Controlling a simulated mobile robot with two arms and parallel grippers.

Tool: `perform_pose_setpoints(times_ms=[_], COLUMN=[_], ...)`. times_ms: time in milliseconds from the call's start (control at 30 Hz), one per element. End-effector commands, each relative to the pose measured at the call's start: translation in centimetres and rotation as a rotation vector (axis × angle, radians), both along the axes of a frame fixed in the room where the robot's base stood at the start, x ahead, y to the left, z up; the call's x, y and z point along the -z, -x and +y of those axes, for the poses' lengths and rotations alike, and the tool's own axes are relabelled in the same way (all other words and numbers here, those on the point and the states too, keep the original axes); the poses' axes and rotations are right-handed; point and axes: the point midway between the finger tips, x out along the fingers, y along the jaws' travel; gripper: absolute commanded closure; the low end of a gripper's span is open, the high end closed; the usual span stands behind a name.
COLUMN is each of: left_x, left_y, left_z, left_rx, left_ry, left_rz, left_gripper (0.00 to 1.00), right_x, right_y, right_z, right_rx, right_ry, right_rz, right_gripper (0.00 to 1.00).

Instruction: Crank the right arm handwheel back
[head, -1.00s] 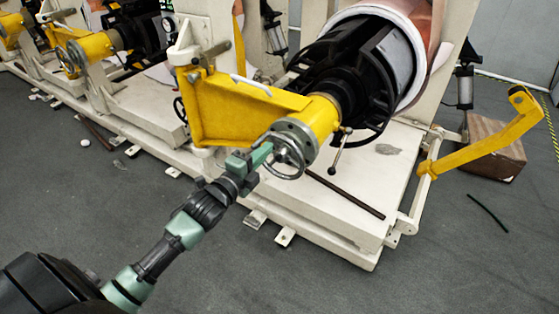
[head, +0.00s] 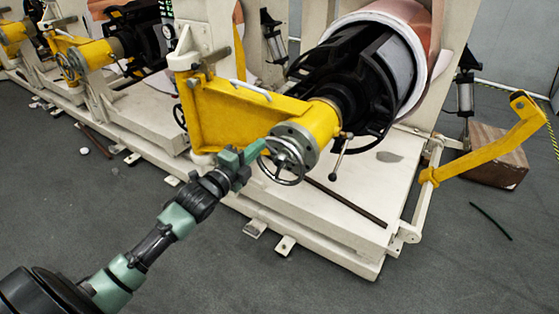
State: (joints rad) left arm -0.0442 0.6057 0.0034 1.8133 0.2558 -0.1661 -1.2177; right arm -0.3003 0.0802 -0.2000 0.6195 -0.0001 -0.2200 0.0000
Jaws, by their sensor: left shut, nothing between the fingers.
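The handwheel (head: 283,163) is a grey metal wheel with spokes, on the front end of the yellow arm (head: 238,112) of the machine. A grey round flange sits behind it. My left gripper (head: 260,150) is green and shut, with nothing between its fingers. Its tips are at the upper left edge of the handwheel; I cannot tell whether they touch the rim. My right gripper is not in view.
A black hub holds a large copper foil roll (head: 418,25) behind the yellow arm. A lever with a ball end (head: 340,155) hangs right of the handwheel. A dark rod (head: 345,200) lies on the white base (head: 370,235). A yellow bracket (head: 490,145) stands out at right. Grey floor lies clear in front.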

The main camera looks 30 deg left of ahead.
Motion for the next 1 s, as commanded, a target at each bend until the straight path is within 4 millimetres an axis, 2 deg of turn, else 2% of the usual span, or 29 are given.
perform_pose_setpoints(times_ms=[167, 700, 833, 1000], left_x=[0.0, 0.0, 0.0, 0.1], left_y=[1.3, 7.8, 8.8, 9.0], left_z=[0.0, 0.5, 0.6, 0.6], left_rx=[0.0, 0.0, 0.001, 0.001], left_ry=[0.001, 0.001, 0.001, 0.0], left_rz=[0.004, 0.004, 0.002, 0.001], left_gripper=[1.0, 1.0, 1.0, 1.0], right_x=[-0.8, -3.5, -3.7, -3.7], right_y=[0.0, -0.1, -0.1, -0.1], right_z=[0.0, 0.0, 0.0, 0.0], right_rx=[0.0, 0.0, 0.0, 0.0], right_ry=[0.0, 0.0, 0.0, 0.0], right_rz=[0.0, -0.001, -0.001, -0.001], right_gripper=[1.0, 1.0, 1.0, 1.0])
